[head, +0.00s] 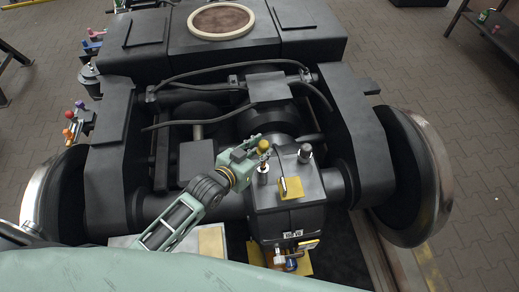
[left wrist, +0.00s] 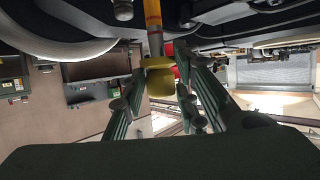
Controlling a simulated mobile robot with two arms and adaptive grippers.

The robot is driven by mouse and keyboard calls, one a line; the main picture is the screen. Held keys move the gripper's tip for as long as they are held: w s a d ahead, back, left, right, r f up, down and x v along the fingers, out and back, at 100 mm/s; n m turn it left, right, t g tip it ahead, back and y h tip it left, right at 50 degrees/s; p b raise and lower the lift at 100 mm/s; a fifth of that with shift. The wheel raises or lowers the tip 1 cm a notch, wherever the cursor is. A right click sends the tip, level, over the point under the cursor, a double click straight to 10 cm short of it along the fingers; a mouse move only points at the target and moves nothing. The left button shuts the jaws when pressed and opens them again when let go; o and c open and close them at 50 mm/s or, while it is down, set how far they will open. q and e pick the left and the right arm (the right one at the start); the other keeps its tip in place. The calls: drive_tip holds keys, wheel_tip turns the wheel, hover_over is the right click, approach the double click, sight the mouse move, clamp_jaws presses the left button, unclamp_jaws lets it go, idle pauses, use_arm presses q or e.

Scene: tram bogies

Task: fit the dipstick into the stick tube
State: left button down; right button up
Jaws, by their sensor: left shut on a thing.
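My left gripper (head: 258,150) is shut on the yellow knob of the dipstick (head: 263,146), above the dark gearbox housing (head: 314,214). The left wrist view shows the fingers on either side of the dipstick's knob (left wrist: 160,80), with a yellow and orange shaft running from it to the top edge. In the head view the knob is right above a short silver stick tube (head: 263,174) at the housing's back left. I cannot tell whether the stick's tip is inside the tube. My right gripper is not in view.
A second short silver post (head: 304,153) stands on the housing, with a yellow plate (head: 290,187) in front. Black hoses (head: 215,115) cross the bogie behind the gripper. Large wheels (head: 410,175) flank it. Small coloured-knob items (head: 80,120) are at the left.

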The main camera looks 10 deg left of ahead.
sight(262, 166)
use_arm(q)
drive_tip(key=shift+p, duration=0.8)
idle(1.4)
drive_tip(key=shift+f+b, duration=3.5)
drive_tip(key=shift+f, duration=1.5)
drive_tip(key=c, duration=1.3)
unclamp_jaws()
drive_tip(key=shift+s, duration=0.15)
drive_tip(key=v, duration=1.1)
drive_tip(key=shift+s+a+r, duration=0.15)
drive_tip(key=shift+s+a, duration=0.05)
drive_tip(key=shift+s, duration=0.1)
